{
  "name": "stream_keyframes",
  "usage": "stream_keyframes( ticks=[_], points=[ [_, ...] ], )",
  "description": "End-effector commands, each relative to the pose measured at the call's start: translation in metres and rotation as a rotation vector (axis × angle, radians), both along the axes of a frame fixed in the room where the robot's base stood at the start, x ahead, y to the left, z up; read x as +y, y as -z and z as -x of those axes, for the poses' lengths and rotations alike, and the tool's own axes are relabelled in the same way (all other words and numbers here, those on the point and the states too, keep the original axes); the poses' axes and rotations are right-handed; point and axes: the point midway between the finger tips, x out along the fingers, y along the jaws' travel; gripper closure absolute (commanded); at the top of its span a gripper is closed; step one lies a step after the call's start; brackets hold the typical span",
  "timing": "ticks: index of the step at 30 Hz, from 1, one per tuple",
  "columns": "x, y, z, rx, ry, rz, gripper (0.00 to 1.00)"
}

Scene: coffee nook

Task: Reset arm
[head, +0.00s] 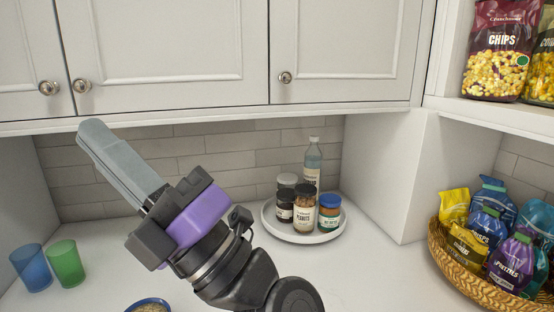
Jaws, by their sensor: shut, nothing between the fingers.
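My gripper (91,130) is shut and empty. Its long grey fingers are together and point to the upper left, close in the picture to the lower edge of the upper cabinets. A purple band (200,214) circles the wrist behind the fingers. My dark arm comes in from the bottom of the head view and covers the middle of the counter. No object touches the fingertips as far as I can see.
A round white tray (270,228) holds jars and a bottle (313,160). Blue (31,267) and green (66,264) cups stand left. A bowl (150,302) is cut off below. A snack basket (484,291) stands right. Cabinets (170,45) hang above; chip bags (494,48) sit upper right.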

Motion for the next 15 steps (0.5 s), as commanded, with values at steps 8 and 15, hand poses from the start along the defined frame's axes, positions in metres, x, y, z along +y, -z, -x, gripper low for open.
stream_keyframes(
  ticks=[8,15],
  points=[
    [-0.087,0.064,-0.016,0.364,-0.036,-0.253,1.00],
    [-0.160,0.135,-0.016,0.640,-0.020,-0.446,1.00]
  ],
)
